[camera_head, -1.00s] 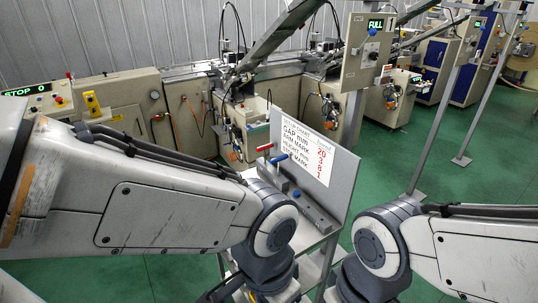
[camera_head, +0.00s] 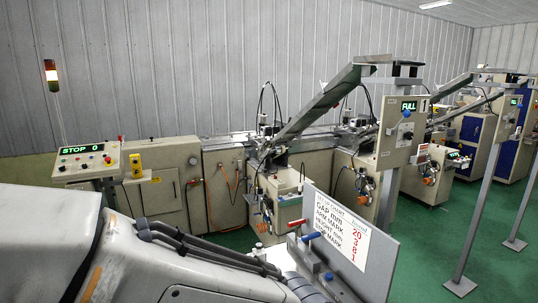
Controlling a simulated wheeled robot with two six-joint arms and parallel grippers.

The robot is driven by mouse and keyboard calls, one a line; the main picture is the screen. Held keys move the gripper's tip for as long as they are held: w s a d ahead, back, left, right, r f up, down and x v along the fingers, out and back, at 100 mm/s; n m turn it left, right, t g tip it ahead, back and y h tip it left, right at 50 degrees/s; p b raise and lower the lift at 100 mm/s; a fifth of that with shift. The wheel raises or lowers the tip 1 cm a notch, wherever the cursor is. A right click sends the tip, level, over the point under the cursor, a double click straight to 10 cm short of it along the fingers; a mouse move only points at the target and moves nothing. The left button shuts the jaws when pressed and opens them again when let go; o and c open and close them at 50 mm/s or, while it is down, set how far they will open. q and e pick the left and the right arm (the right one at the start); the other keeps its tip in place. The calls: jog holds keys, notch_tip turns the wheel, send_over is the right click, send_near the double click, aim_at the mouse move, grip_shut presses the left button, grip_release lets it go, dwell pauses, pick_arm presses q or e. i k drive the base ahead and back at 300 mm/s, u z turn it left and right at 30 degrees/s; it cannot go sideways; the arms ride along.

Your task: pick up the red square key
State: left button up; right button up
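A small red-handled tool (camera_head: 297,223), which looks like the red key, sticks up by the lower left edge of the setup chart board. A blue-handled tool (camera_head: 311,236) is just below and right of it. Both seem to stand in a grey holder (camera_head: 330,287) in front of the board; its lower part is cut off by the picture edge. Whether the red tool's tip is square cannot be seen. My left arm covers the lower left of the view, but its gripper is out of sight. My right gripper is out of sight too.
The chart board (camera_head: 375,280) stands right behind the tools. Beige machines (camera_head: 285,205) line the wall. A control panel (camera_head: 88,160) reading STOP 0 is at left. A grey post (camera_head: 475,230) stands at right, with a FULL display box (camera_head: 403,125) nearby. Green floor shows between.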

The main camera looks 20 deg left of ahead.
aim_at(294, 223)
jog(key=u, duration=0.4)
jog(key=k, duration=0.55)
jog(key=u, duration=1)
jog(key=i, duration=3.65)
jog(key=z, duration=0.6)
jog(key=i, duration=2)
jog(key=z, duration=0.7)
jog(key=i, duration=0.55)
jog(key=z, duration=0.05)
jog(key=k, duration=0.3)
